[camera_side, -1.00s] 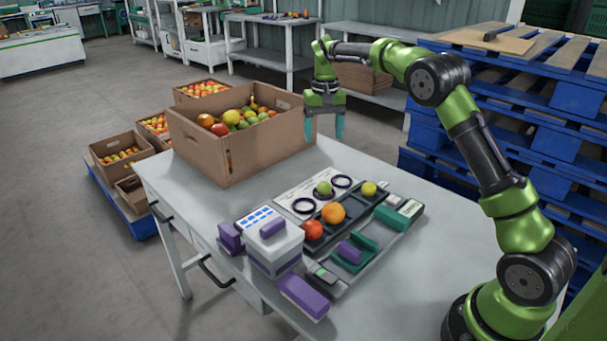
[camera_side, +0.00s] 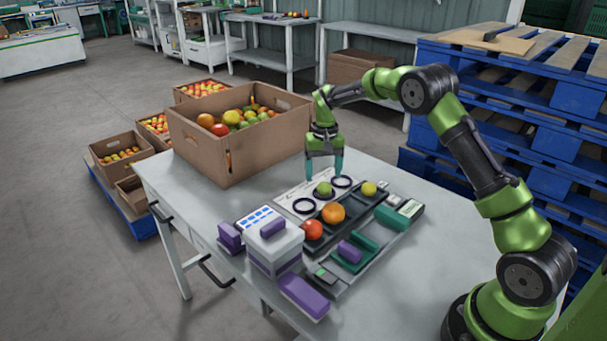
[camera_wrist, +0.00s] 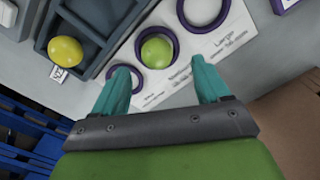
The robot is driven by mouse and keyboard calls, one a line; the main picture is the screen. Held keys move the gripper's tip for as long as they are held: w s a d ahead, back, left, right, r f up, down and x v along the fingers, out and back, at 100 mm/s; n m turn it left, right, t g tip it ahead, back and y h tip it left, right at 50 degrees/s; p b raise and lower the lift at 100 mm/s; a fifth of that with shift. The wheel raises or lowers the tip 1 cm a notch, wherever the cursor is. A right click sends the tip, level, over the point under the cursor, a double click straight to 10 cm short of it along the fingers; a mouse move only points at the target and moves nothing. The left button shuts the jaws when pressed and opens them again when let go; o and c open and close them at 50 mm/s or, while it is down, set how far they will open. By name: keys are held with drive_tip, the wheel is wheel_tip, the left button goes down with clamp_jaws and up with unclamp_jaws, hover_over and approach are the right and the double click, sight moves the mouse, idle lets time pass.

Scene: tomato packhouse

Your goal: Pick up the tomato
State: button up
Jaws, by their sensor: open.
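A green tomato (camera_side: 323,189) sits in the middle ring of a white printed card (camera_side: 287,199) on the table; it also shows in the wrist view (camera_wrist: 156,52). A red tomato (camera_side: 312,230), an orange one (camera_side: 333,213) and a yellow one (camera_side: 368,188) sit in a row in a dark tray beside the card. The yellow one also shows in the wrist view (camera_wrist: 65,51). My gripper (camera_side: 323,177) points down just above the green tomato, its teal fingers apart and empty. In the wrist view the fingertips (camera_wrist: 160,68) lie either side of a point just short of it.
A tall cardboard box (camera_side: 205,160) of mixed tomatoes stands left of my gripper. A white and purple device (camera_side: 275,245), a purple block (camera_side: 304,296) and a teal holder (camera_side: 365,245) crowd the table's front. Blue pallets (camera_side: 460,125) stand behind. The table's right side is clear.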

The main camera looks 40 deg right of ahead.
sight(324, 184)
drive_tip(key=shift+s+f, duration=0.2)
drive_tip(key=shift+f, duration=1.7)
drive_tip(key=c, duration=0.8)
drive_tip(key=shift+c, duration=0.2)
drive_tip(key=shift+r, duration=0.1)
